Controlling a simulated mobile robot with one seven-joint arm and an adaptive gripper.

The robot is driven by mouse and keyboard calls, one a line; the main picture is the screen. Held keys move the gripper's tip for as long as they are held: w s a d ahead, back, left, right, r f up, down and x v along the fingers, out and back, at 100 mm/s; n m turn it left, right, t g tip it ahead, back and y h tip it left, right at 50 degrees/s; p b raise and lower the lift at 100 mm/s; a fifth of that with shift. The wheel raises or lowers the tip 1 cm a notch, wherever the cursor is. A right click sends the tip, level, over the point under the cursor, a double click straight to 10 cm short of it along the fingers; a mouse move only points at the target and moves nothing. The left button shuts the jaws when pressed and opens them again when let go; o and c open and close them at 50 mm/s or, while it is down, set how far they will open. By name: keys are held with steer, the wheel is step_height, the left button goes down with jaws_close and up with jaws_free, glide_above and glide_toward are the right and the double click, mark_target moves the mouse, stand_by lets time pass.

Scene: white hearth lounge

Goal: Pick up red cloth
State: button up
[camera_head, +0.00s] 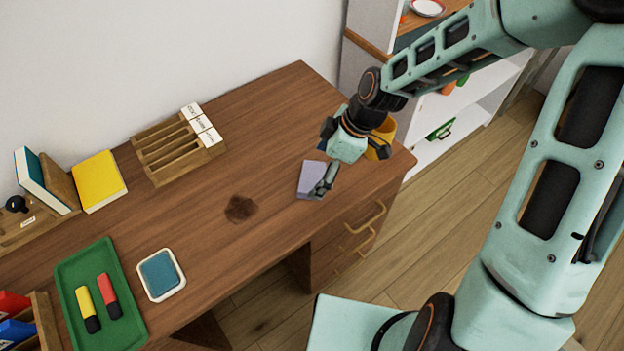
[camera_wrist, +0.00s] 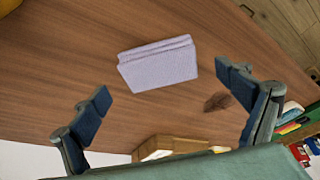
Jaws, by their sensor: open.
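No red cloth shows in either view. A folded lavender cloth (camera_head: 308,178) lies on the wooden desk (camera_head: 270,125) near its right end, partly hidden by my gripper. It also shows in the wrist view (camera_wrist: 158,66), folded in layers and lying flat. My gripper (camera_head: 335,175) is above the cloth, its fingers apart with nothing between them. In the wrist view my gripper (camera_wrist: 163,85) has its fingers spread wide, with the cloth ahead between them in the picture; I cannot tell the exact height gap.
A dark stain (camera_head: 240,209) marks the desk beside the cloth. A yellow object (camera_head: 386,128) stands close behind my gripper, partly hidden. A wooden slotted rack (camera_head: 172,152), a green tray (camera_head: 70,275) with markers and a blue-white dish (camera_head: 161,274) are farther left.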

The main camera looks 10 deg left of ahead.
mark_target(312, 180)
steer(key=shift+x, duration=1.5)
steer(key=shift+d, duration=0.1)
steer(key=shift+c, duration=0.5)
steer(key=c, duration=1.2)
steer(key=shift+c, duration=0.2)
steer(key=shift+r, duration=0.15)
